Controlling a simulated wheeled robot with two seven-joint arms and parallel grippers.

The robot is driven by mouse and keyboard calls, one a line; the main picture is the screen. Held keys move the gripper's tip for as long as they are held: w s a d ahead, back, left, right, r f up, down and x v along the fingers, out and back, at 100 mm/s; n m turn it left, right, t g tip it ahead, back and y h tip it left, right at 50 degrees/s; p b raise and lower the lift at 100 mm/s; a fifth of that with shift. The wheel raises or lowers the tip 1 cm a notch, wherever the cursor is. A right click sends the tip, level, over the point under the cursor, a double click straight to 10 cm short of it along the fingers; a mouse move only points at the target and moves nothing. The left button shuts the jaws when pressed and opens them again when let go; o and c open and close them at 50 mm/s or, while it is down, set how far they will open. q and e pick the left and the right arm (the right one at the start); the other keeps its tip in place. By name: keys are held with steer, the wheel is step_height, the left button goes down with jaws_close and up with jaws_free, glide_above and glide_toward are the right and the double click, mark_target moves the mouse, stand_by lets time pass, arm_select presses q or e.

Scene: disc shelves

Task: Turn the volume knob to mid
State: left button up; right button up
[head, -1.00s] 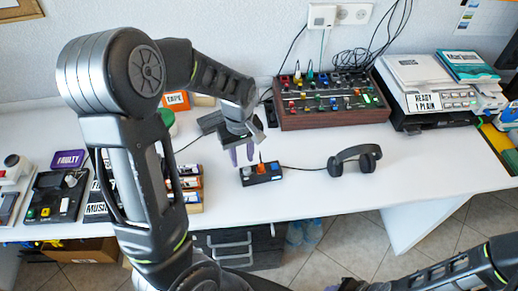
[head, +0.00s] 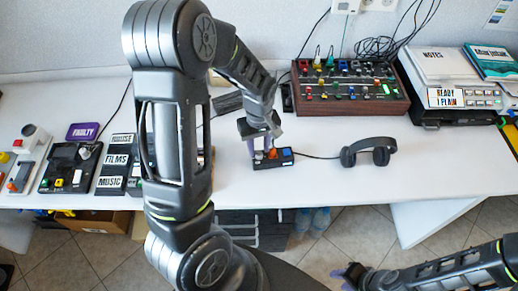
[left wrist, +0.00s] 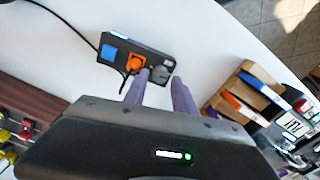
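A small black control box (head: 274,164) lies on the white table and also shows in the left wrist view (left wrist: 128,58). It carries a blue button (left wrist: 110,52), an orange switch (left wrist: 135,64) and a grey round knob (left wrist: 160,74). My left gripper (head: 256,148) is at the box's left end in the head view. In the left wrist view its purple fingers (left wrist: 158,90) are apart, with the knob showing between and just beyond their tips. Contact cannot be told. My right gripper (head: 352,272) is at the bottom, small and partly seen.
Black headphones (head: 368,151) lie right of the box, joined by a cable. A mixer (head: 350,100) stands behind. Disc boxes (left wrist: 245,92) stand close beside the left gripper. The table's front edge is near; the table right of the headphones is clear.

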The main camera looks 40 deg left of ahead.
mark_target(259, 155)
arm_select(q)
steer(key=shift+f, duration=1.05)
steer(key=shift+c, duration=0.2)
jaws_close()
